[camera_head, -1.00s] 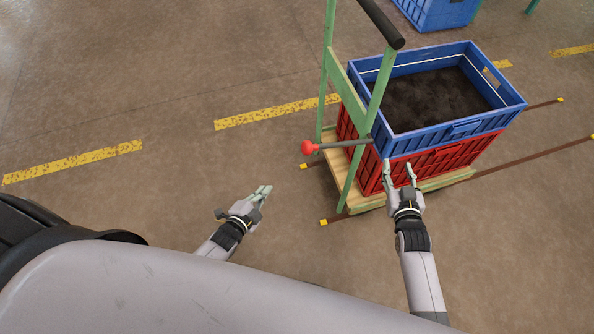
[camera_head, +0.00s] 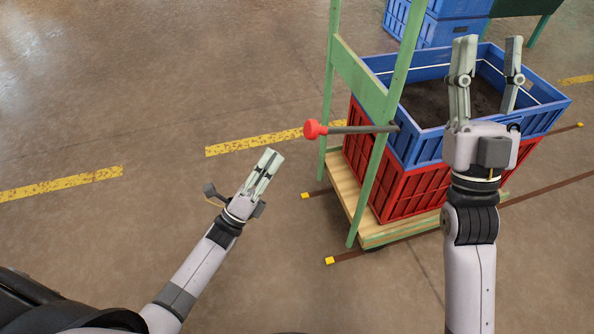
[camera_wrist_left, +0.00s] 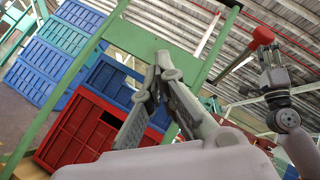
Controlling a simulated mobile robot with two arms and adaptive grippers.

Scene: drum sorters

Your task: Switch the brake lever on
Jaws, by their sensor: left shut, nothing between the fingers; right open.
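The brake lever (camera_head: 350,129) is a dark rod with a red knob (camera_head: 312,130). It sticks out to the left from the green frame of the cart (camera_head: 372,85). In the left wrist view the red knob (camera_wrist_left: 262,37) shows at the upper right. My left gripper (camera_head: 271,157) is shut and empty, below and left of the knob and apart from it. Its fingers also show in the left wrist view (camera_wrist_left: 165,65). My right gripper (camera_head: 488,45) is open and empty, raised in front of the crates at the right.
A blue crate (camera_head: 548,112) with dark contents sits on a red crate (camera_head: 400,183) on the cart's wooden deck (camera_head: 343,180). More blue crates (camera_head: 440,28) stand behind. Dark floor rails (camera_head: 400,244) run by the cart. The floor at the left is clear.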

